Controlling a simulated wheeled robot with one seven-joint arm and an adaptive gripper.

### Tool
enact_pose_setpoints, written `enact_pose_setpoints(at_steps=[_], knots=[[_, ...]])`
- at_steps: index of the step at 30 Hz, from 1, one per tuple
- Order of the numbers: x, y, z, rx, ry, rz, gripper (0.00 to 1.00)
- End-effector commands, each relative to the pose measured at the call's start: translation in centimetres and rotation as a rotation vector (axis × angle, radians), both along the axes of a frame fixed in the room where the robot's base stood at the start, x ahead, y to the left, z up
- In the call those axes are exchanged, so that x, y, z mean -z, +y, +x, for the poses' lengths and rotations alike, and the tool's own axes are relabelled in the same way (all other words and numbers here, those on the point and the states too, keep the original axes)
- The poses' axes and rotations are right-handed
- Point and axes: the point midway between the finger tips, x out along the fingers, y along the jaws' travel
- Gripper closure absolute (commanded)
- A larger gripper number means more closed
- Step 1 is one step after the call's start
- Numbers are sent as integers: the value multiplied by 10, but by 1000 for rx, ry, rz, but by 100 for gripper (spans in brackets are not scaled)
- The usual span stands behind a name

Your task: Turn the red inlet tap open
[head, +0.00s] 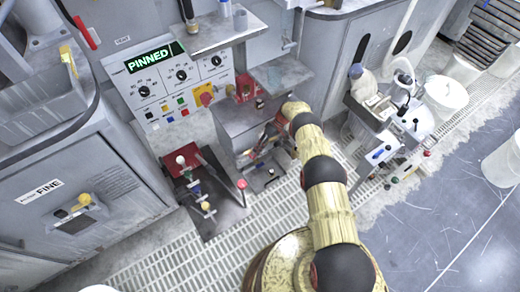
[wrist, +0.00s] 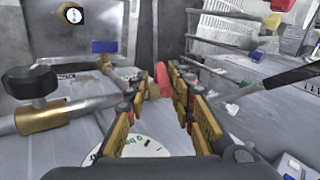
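A red tap handle (wrist: 162,78) shows in the wrist view on a brass stem, in the gap between my fingertips, nearer the left one. My gripper (wrist: 165,92) is open, its gold-coloured fingers standing on either side of the handle. I cannot tell whether the left finger touches it. In the head view my gripper (head: 264,141) is low at the front of the grey cabinet below the control panel. The red handle is hard to make out there, largely hidden by my gripper and arm.
In the wrist view, a black-knobbed brass valve (wrist: 38,108) stands at left, a blue handle (wrist: 105,47) is behind it, and a black lever (wrist: 292,73) is at right. In the head view, a sloped rack with knobs (head: 205,190) is left of my gripper.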

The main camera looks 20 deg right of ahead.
Motion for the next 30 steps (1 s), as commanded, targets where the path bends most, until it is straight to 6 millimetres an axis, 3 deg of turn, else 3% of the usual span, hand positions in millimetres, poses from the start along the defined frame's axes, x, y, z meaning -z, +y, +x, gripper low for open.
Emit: enact_pose_setpoints(at_steps=[14,30], knots=[[-5,-5,0,-1,2,0,71],[-57,-45,11,-1,6,0,71]])
